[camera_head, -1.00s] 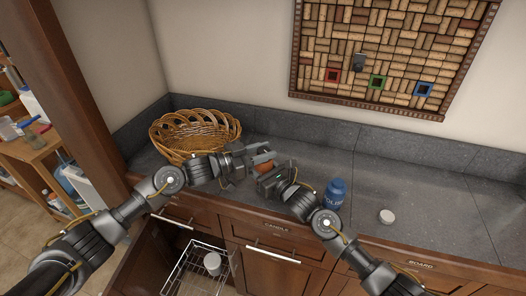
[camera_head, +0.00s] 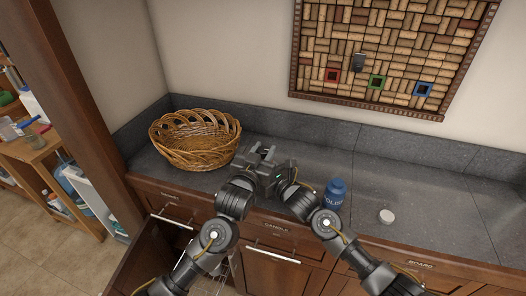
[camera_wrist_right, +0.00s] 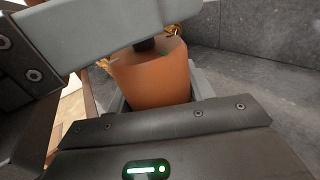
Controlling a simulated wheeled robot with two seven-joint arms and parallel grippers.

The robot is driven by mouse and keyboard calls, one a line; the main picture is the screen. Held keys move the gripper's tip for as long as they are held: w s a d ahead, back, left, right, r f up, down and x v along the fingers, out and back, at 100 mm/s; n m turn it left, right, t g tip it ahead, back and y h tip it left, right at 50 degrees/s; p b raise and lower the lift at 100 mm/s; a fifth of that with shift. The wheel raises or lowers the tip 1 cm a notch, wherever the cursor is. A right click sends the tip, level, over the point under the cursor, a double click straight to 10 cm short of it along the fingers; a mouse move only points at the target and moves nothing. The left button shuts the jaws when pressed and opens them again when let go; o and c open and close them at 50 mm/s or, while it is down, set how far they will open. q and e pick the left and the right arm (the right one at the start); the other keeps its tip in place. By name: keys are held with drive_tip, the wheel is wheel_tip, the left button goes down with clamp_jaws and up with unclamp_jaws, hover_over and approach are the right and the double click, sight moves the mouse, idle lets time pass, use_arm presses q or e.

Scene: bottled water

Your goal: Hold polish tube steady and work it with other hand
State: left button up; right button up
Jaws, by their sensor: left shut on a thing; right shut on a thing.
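An orange-brown tube (camera_wrist_right: 152,82) stands between the jaws of my right gripper in the right wrist view. My right gripper (camera_wrist_right: 158,105) is shut on it; in the head view this gripper is largely hidden behind my left one. My left gripper (camera_head: 262,160) is at the tube's top end, and its light grey finger (camera_wrist_right: 95,35) crosses over it. A short dark piece (camera_wrist_right: 145,45) shows between that finger and the tube's top. My left gripper is shut on the tube's top end, though the exact contact is partly hidden. The tube is hidden in the head view.
A wicker basket (camera_head: 195,157) stands on the grey counter (camera_head: 435,185) behind and left of my grippers. A blue bottle (camera_head: 335,193) and a small white round item (camera_head: 386,216) are to the right. A cork board (camera_head: 390,55) hangs on the wall. The counter's far right is clear.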

use_arm(q)
drive_tip(key=shift+a+n+y, duration=0.1)
drive_tip(key=shift+n+y, duration=0.3)
drive_tip(key=shift+y, duration=0.2)
drive_tip(key=o, duration=0.9)
drive_tip(key=shift+o, duration=0.2)
drive_tip(key=v, duration=1.2)
drive_tip(key=shift+f, duration=0.25)
